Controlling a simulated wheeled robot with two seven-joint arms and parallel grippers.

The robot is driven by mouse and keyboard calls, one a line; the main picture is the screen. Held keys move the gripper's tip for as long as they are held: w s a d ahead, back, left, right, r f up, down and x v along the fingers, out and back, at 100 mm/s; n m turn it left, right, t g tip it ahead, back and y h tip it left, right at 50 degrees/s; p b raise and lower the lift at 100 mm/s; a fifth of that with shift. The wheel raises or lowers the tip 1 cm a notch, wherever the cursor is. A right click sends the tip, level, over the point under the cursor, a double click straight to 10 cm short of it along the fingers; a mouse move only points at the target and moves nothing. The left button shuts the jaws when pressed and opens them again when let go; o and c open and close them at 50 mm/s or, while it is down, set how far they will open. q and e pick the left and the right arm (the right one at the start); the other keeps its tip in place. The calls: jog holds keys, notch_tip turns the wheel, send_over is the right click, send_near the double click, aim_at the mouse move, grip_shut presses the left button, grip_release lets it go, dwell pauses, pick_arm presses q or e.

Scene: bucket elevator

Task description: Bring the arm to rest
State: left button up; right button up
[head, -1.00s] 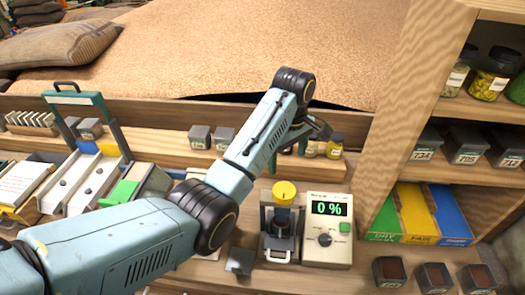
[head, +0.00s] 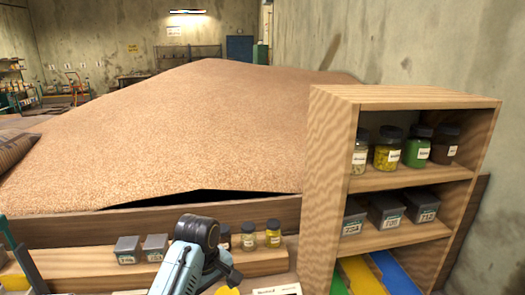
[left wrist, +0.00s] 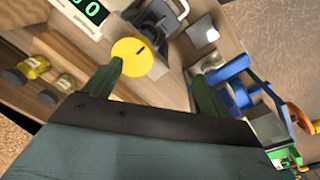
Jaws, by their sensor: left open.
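My left arm (head: 190,258) rises from the bottom edge of the head view, above the bench. Its gripper is mostly hidden there behind the wrist joint. In the left wrist view my left gripper (left wrist: 155,88) is open, with its two dark green fingers spread and nothing held between them. Beyond the fingers is a device with a yellow round top (left wrist: 132,57). A meter with a lit green display (left wrist: 92,10) stands beside it, cut by the top edge. My right gripper is not in view.
A wooden shelf (head: 330,150) with jars and labelled bins stands at the right. Small jars (head: 248,236) and grey boxes (head: 128,249) line the bench ledge. A large grain heap (head: 170,130) lies behind the wooden board. Blue-handled equipment (left wrist: 240,90) stands right of the fingers.

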pick_arm(q)
jog(key=s+a+f+m, duration=0.3)
jog(key=s+a+f, duration=0.1)
jog(key=s+f, duration=0.4)
jog(key=s+a+r+m+t, duration=0.2)
jog(key=s+a+m, duration=0.15)
jog(key=s, duration=0.65)
jog(key=s+a+r+m+t, duration=0.15)
jog(key=s+m, duration=0.25)
jog(key=s, duration=0.7)
notch_tip(320, 180, down, 32)
jog(key=r+g+b, duration=0.1)
jog(key=g+b, duration=0.1)
jog(key=b, duration=0.7)
jog(key=s+a+f+b, duration=0.1)
jog(key=s+f+b, duration=0.2)
jog(key=s+f, duration=0.3)
jog(key=s+a+f+b, duration=0.1)
jog(key=s+f+b, duration=0.2)
jog(key=f, duration=0.9)
jog(key=s+a+f+g+b, duration=0.1)
jog(key=s+f+b, duration=0.2)
jog(key=s+f, duration=0.6)
jog(key=shift+a+m+y, duration=0.25)
jog(key=shift+m+y, duration=0.05)
jog(key=shift+m, duration=0.15)
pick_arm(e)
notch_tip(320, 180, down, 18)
